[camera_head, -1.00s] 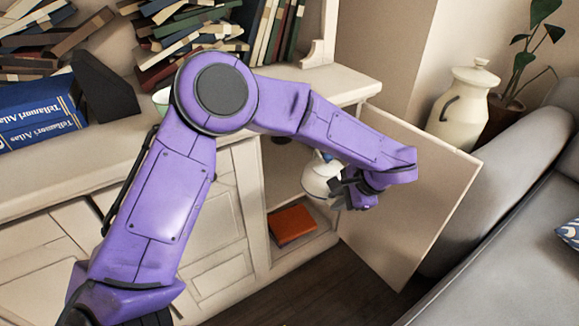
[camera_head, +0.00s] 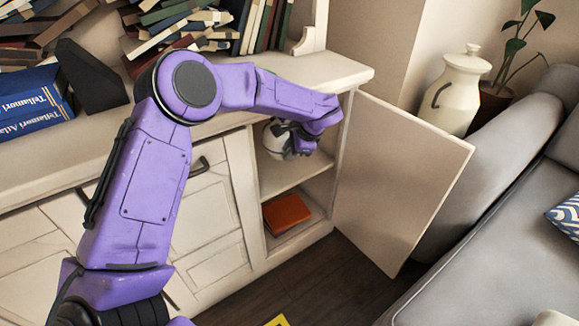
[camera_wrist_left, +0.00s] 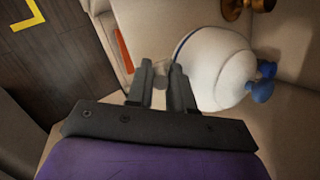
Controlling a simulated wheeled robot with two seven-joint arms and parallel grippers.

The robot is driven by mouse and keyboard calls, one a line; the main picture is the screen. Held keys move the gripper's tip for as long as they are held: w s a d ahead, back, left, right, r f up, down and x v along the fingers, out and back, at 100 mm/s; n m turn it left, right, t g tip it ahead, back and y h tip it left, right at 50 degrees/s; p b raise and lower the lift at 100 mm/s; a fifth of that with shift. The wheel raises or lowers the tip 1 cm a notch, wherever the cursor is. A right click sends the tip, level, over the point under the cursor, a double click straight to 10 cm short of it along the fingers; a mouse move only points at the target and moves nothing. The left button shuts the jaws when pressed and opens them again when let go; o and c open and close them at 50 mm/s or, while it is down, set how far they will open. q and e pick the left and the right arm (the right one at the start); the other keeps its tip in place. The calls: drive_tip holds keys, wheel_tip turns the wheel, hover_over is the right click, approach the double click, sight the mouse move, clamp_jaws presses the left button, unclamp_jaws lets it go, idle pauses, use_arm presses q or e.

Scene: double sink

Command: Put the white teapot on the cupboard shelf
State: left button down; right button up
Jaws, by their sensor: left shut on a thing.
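The white teapot (camera_head: 272,141) is inside the open cupboard, in the space above the middle shelf (camera_head: 285,177). My left gripper (camera_head: 299,146) reaches in through the opening and partly hides it. In the left wrist view the round white body of the teapot (camera_wrist_left: 215,68) with blue parts is just right of my fingers (camera_wrist_left: 162,80). The fingers are shut on it at its side; the gripped part is mostly hidden between them. I cannot tell whether its base touches the shelf. My right gripper is not in view.
The cupboard door (camera_head: 400,185) stands wide open at the right. An orange box (camera_head: 287,213) lies in the lower compartment. A brass-coloured object (camera_wrist_left: 248,6) is behind the teapot. A grey sofa (camera_head: 510,215) stands on the right. Books (camera_head: 165,30) crowd the countertop.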

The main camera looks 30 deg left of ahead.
use_arm(q)
wheel_tip(320, 180, down, 6)
drive_tip(key=b, duration=0.1)
drive_tip(key=shift+a, duration=0.15)
drive_tip(key=shift+w+f, duration=0.1)
drive_tip(key=shift+f+b, duration=0.15)
drive_tip(key=shift+b, duration=0.25)
drive_tip(key=c, duration=0.9)
unclamp_jaws()
drive_tip(key=shift+c, duration=0.2)
